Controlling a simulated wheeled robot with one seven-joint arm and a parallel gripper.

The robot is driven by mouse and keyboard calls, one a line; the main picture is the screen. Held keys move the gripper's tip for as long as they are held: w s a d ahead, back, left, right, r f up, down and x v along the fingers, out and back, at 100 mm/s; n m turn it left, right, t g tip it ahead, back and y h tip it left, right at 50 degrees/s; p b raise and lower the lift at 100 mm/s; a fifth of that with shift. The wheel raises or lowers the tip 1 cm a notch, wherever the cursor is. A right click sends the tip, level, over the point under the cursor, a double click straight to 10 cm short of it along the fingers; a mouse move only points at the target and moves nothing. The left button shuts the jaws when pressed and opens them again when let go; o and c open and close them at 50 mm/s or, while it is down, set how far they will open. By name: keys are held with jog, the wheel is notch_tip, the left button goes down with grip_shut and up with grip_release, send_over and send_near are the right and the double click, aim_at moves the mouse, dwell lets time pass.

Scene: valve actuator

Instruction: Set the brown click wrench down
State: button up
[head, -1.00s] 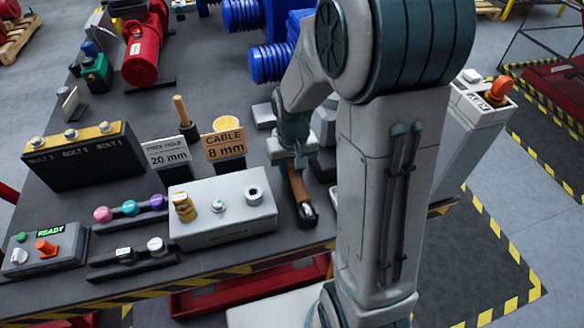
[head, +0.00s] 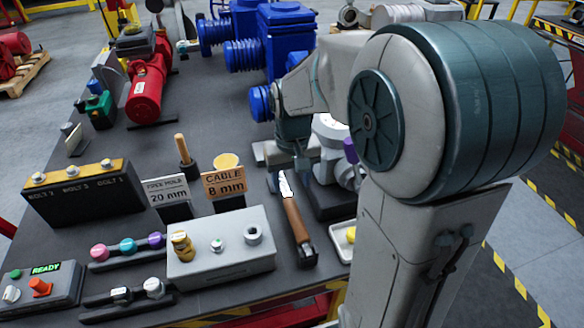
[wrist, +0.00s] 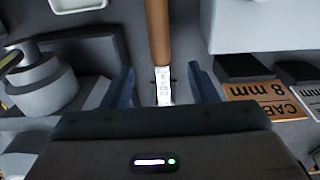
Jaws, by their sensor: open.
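The brown click wrench (head: 297,219) lies on the dark bench top, right of the grey box with the brass fitting. Its brown handle and dark end point toward the bench's front edge, and its bright metal shaft shows behind. In the wrist view the wrench (wrist: 158,32) runs down the middle, with its shaft between my fingers. My gripper (wrist: 161,76) is open, with a gap on both sides of the shaft. In the head view my gripper (head: 288,168) is over the shaft end of the wrench. The wrench's far end is hidden.
The grey box (head: 222,250) stands close left of the wrench. The "CABLE 8 mm" sign (head: 225,184) is behind it. A pale tray (head: 341,240) lies to the right. Blue motors (head: 280,45) stand behind my arm. Striped tape (head: 260,318) marks the front edge.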

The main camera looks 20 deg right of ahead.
jog(key=shift+r, duration=1.75)
jog(key=shift+s, duration=0.1)
jog(key=s+t, duration=0.2)
jog(key=s, duration=1.1)
jog(key=shift+s+t, duration=0.2)
jog(key=shift+t, duration=0.2)
